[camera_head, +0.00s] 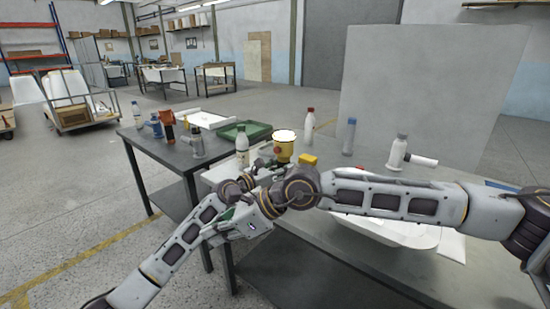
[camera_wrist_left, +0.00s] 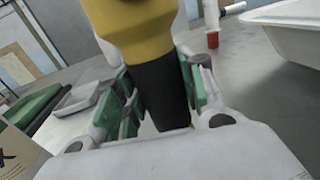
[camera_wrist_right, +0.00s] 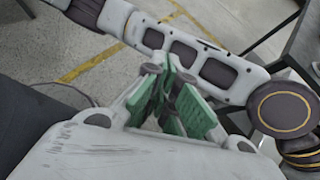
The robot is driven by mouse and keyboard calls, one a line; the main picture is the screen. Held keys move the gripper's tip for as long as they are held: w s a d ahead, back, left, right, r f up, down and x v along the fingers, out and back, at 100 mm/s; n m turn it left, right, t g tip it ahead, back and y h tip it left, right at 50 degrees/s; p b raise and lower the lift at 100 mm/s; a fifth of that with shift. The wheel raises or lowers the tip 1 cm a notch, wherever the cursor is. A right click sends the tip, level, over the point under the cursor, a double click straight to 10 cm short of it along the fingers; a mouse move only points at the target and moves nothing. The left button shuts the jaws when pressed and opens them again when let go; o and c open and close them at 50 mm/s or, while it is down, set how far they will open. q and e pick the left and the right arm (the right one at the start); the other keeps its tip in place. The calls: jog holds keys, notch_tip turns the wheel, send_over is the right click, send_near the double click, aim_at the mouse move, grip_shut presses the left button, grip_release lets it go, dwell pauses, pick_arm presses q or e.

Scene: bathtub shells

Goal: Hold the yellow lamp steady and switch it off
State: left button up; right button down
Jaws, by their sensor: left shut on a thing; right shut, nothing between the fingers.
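The yellow lamp (camera_head: 284,152) is upright over the near table, with a bright white top. In the left wrist view its yellow head (camera_wrist_left: 140,30) is above a black handle (camera_wrist_left: 162,90). My left gripper (camera_wrist_left: 160,100) is shut around that handle; in the head view it (camera_head: 264,162) is partly hidden behind my arms. My right gripper (camera_wrist_right: 170,98) is shut and empty, its green fingers close together. It is beside my left forearm, apart from the lamp, and shows low in the head view (camera_head: 228,226). The lamp's switch cannot be made out.
A white bottle (camera_head: 242,147) stands left of the lamp and a yellow block (camera_head: 308,160) right of it. A green tray (camera_head: 245,131) is behind.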

jog(key=w+d+r+m+t+y, duration=0.4)
jog(key=w+d+r+m+y, duration=0.25)
jog(key=r+m, duration=0.4)
jog(key=m+t+h, duration=0.5)
jog(key=m+t, duration=0.4)
jog(key=m, duration=0.7)
send_near(277, 150)
jog(key=s, duration=0.3)
jog(key=shift+s+a+f, duration=0.2)
jog(key=shift+s+f, duration=0.15)
jog(key=shift+f, duration=0.05)
jog(key=shift+w+a, duration=0.1)
jog(key=shift+a, duration=0.05)
jog(key=x, duration=0.9)
jog(key=shift+w+a, duration=0.2)
jog(key=shift+a, duration=0.05)
jog(key=shift+r, duration=0.1)
jog(key=shift+w, duration=0.1)
